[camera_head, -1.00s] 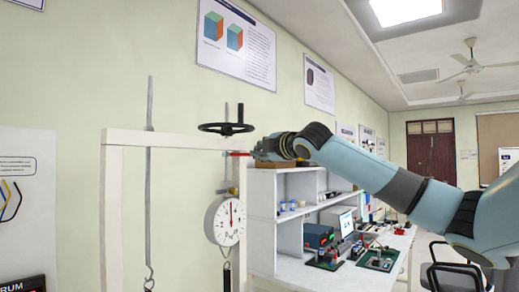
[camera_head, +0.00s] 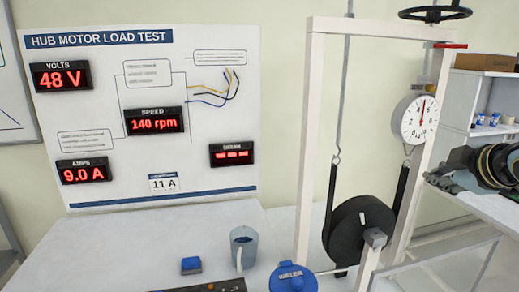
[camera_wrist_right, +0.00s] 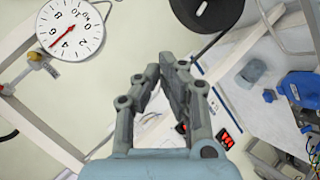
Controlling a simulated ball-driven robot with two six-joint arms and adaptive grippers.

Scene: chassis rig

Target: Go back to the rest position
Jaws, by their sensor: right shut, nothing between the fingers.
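My right gripper (camera_head: 436,180) is at the right edge of the head view, just right of the white frame (camera_head: 313,120) and below the dial scale (camera_head: 419,120). In the right wrist view its two fingers (camera_wrist_right: 160,76) come together at the tips, with nothing held. The dial scale also shows in that view (camera_wrist_right: 70,28), up and left of the fingers and apart from them. My left gripper is in neither view.
A black handwheel (camera_head: 435,13) tops the frame, and a black wheel (camera_head: 360,226) hangs low within it. A meter panel (camera_head: 145,100) stands behind the bench (camera_head: 120,250). A mug (camera_head: 244,247) and blue box (camera_head: 191,265) sit on the bench. Shelves (camera_head: 470,95) stand right.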

